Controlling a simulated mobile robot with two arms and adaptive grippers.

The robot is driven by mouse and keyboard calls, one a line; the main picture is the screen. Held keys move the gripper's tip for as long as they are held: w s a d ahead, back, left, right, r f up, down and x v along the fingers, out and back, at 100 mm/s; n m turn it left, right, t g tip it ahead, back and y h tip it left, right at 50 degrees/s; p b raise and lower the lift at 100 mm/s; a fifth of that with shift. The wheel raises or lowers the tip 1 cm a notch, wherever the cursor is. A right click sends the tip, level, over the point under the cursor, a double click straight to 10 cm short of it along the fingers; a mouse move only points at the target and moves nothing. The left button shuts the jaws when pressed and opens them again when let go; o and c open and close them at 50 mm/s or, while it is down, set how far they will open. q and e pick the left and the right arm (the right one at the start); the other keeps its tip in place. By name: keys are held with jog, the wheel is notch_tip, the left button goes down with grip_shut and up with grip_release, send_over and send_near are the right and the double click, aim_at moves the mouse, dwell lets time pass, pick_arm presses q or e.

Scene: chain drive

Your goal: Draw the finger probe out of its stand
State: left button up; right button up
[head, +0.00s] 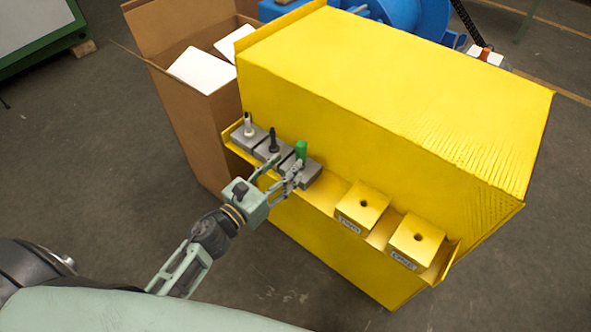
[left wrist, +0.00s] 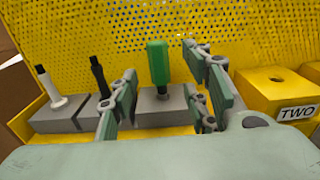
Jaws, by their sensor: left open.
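A green-handled tool (head: 301,149) stands upright in a grey stand block (head: 312,171) on the yellow ledge. It also shows in the left wrist view (left wrist: 157,62), with a thin dark shank going into its block. A black tool (head: 273,140) and a white one (head: 248,124) stand upright in grey blocks to its left. I cannot tell for certain which is the finger probe. My left gripper (head: 285,175) is open in front of the green tool's block. In the left wrist view its fingers (left wrist: 160,100) are spread to either side of the green tool, with no clear contact.
Two yellow blocks with holes on top, one labelled TWO (head: 361,206), the other (head: 416,240) farther right, sit on the ledge. The large yellow housing (head: 390,90) rises right behind the tools. An open cardboard box (head: 200,125) with white items stands at left.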

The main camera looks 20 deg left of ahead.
aim_at(298, 154)
pick_arm(q)
jog(key=shift+w+d+r, duration=0.1)
jog(key=shift+w+r, duration=0.1)
jog(key=shift+w, duration=0.1)
jog(key=shift+p+x, duration=0.3)
jog(key=shift+x, duration=3.15)
jog(key=shift+f, duration=0.2)
grip_shut()
